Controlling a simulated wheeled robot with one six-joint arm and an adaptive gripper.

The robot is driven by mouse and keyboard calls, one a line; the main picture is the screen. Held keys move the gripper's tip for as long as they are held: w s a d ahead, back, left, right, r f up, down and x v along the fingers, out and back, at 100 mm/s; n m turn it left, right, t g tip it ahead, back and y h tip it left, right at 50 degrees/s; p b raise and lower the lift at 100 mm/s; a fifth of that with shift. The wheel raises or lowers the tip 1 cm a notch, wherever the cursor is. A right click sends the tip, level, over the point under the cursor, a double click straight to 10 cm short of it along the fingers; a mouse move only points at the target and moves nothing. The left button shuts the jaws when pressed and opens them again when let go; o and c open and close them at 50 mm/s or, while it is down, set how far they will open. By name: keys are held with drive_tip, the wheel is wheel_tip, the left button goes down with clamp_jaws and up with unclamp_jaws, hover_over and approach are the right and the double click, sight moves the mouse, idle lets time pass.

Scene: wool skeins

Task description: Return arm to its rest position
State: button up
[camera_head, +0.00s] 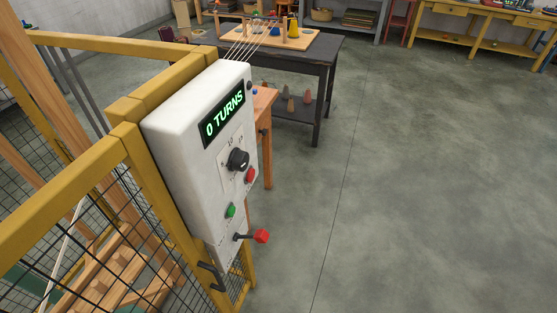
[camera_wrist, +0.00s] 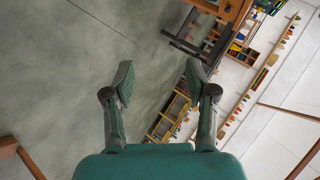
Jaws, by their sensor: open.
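My gripper (camera_wrist: 160,82) shows in the wrist view with its two fingers spread wide apart. It is open and nothing is between the fingers. The wrist view is tilted and looks past the fingers at the floor and distant shelves. My arm and gripper do not show in the head view.
A white control box (camera_head: 190,140) reading "0 TURNS" is mounted on a yellow mesh fence (camera_head: 165,85). It has a black knob (camera_head: 238,160), red and green buttons and a red-ended lever (camera_head: 261,236). A dark table (camera_head: 325,55) stands behind. The floor (camera_head: 430,180) at right is clear.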

drive_tip(key=s+d+r+n+t+h, duration=0.2)
drive_tip(key=s+d+r+n+t, duration=0.1)
drive_tip(key=s+r+n, duration=0.9)
drive_tip(key=s+d, duration=0.1)
drive_tip(key=s, duration=0.4)
drive_tip(key=shift+t+h, duration=0.3)
drive_tip(key=shift+d, duration=0.1)
idle(0.6)
